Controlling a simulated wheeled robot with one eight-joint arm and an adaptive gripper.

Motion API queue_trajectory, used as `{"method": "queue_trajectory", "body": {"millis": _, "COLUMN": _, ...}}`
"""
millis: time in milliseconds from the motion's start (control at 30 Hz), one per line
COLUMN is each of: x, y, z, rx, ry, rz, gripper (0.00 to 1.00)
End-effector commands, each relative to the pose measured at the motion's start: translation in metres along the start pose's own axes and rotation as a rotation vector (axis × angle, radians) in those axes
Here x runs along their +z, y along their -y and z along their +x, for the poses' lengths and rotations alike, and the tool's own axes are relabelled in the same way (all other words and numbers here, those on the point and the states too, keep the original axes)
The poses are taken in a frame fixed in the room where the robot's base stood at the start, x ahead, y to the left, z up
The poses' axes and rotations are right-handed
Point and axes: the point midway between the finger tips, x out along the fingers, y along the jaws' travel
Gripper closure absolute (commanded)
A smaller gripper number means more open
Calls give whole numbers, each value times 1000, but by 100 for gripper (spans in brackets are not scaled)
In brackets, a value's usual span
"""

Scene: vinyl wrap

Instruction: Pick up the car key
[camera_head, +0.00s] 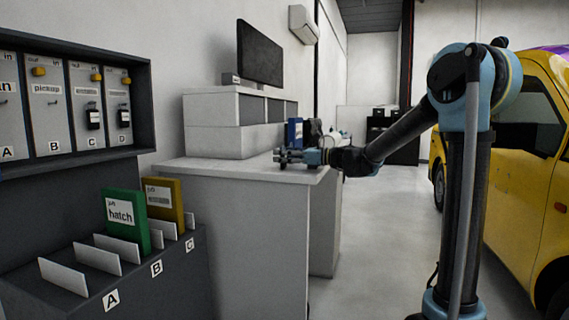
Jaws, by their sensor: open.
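Two dark car keys hang on the wall key board: one car key (94,118) on the panel lettered C and another car key (125,116) on the panel lettered D. Panels A and B show no key in view. My gripper (281,157) is at the end of my arm, over the near right corner of the grey counter, pointing left. It is open and nothing shows between its fingers. It is well to the right of the key board and apart from both keys.
The grey counter (240,240) stands between the key board and my arm. Below the board, a dark rack (180,262) holds a green folder (126,222) and a yellow folder (164,200). A blue item (295,132) stands behind my gripper. A yellow van (515,190) is at right; the floor (390,230) between is clear.

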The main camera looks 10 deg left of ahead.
Motion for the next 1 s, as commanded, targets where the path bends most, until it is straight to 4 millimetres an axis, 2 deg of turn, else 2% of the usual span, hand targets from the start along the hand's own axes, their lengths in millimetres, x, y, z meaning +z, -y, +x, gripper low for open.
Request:
{"method": "queue_trajectory", "body": {"millis": 133, "x": 0, "y": 0, "z": 0, "rx": 0, "ry": 0, "rz": 0, "gripper": 47}}
{"method": "queue_trajectory", "body": {"millis": 167, "x": 0, "y": 0, "z": 0, "rx": 0, "ry": 0, "rz": 0, "gripper": 51}}
{"method": "queue_trajectory", "body": {"millis": 333, "x": 0, "y": 0, "z": 0, "rx": 0, "ry": 0, "rz": 0, "gripper": 90}}
{"method": "queue_trajectory", "body": {"millis": 367, "x": 0, "y": 0, "z": 0, "rx": 0, "ry": 0, "rz": 0, "gripper": 93}}
{"method": "queue_trajectory", "body": {"millis": 767, "x": 4, "y": 0, "z": -1, "rx": 0, "ry": 0, "rz": 0, "gripper": 93}}
{"method": "queue_trajectory", "body": {"millis": 1000, "x": 37, "y": 0, "z": -1, "rx": 0, "ry": 0, "rz": 0, "gripper": 93}}
